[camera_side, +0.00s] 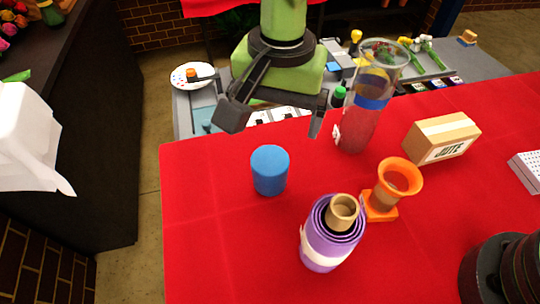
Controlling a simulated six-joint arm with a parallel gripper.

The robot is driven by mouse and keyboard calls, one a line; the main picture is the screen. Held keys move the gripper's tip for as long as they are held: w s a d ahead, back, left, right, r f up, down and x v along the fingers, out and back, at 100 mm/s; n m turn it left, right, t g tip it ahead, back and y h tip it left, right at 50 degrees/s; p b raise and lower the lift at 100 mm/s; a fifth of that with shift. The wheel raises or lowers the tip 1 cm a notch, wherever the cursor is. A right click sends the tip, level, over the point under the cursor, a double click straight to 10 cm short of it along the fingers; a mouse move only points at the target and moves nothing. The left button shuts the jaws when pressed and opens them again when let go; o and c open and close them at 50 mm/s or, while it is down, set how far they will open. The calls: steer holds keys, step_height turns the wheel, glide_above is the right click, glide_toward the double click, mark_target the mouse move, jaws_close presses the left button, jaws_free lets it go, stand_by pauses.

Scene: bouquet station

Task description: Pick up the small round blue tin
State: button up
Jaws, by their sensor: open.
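The small round blue tin (270,171) stands upright on the red tablecloth, left of centre. My gripper (274,126) is open and empty, with its two dark fingers spread wide. In the picture it sits above and behind the tin, apart from it. The tin is fully in view and nothing covers it.
A purple ribbon roll (322,249), an orange funnel-like holder (382,205), a glass vase (362,112) with a blue band and a JUTE box (441,138) stand to the right. A dark round object (503,270) is at the lower right. The red cloth (215,235) is clear around the tin's left and front.

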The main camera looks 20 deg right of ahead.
mark_target(269, 159)
steer(key=f, duration=0.4)
steer(key=a+f, duration=0.1)
steer(key=f, duration=0.1)
steer(key=shift+s+a+f, duration=0.1)
steer(key=shift+s+f, duration=0.05)
steer(key=shift+s, duration=0.2)
step_height(269, 159, down, 6)
steer(key=shift+w, duration=0.15)
steer(key=c, duration=1)
steer(key=shift+c, duration=0.2)
steer(key=shift+r, duration=0.2)
